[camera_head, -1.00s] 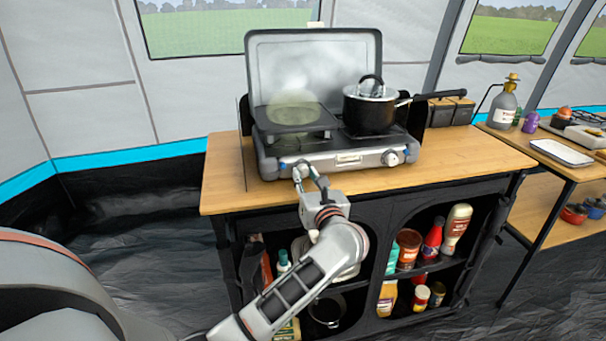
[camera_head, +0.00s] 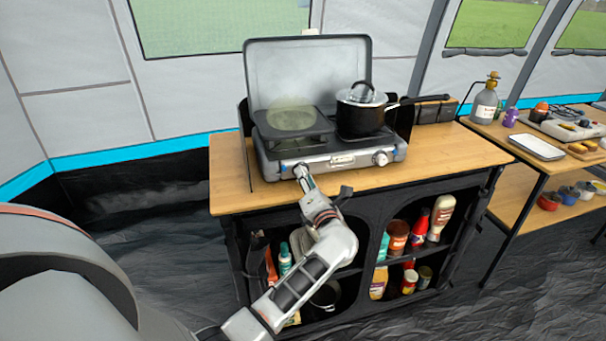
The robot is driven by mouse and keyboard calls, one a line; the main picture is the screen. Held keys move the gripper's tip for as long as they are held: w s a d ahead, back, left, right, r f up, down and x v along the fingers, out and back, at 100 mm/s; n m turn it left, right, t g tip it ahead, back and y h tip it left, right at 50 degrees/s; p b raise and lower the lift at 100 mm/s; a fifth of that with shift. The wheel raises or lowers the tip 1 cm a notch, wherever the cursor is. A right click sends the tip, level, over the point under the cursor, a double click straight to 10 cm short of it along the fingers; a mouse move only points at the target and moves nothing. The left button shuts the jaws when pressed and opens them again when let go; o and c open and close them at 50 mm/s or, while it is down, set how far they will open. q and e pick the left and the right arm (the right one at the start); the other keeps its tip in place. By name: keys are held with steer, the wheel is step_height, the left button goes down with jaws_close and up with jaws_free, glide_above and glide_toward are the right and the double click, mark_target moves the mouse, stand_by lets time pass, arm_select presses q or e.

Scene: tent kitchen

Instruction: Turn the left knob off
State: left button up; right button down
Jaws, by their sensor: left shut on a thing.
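The camping stove (camera_head: 343,160) stands on the wooden counter with its lid up. Its right knob (camera_head: 380,159) shows on the front panel. The left knob is hidden behind my left gripper (camera_head: 302,172), whose fingertips are at the left end of the front panel, shut on the knob. The gripper is turned so that its fingers overlap in the view. A flat griddle plate (camera_head: 292,121) with a pale round patch lies on the left burner. My right gripper is not in view.
A black pot (camera_head: 360,113) with a lid is on the right burner, its handle pointing right. Shelves below hold bottles and jars. A side table with a tray (camera_head: 536,147) stands at the right.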

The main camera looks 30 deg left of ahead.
arm_select(q)
steer(key=shift+f+m+p, duration=0.1)
steer(key=shift+m+p, duration=0.3)
steer(key=shift+m, duration=0.2)
steer(key=o, duration=1.1)
steer(key=shift+o, duration=0.2)
steer(key=shift+s+d+f, duration=0.15)
steer(key=shift+s+d, duration=0.15)
steer(key=shift+d, duration=0.1)
steer(key=v, duration=0.7)
steer(key=shift+r, duration=0.3)
steer(key=shift+s, duration=0.1)
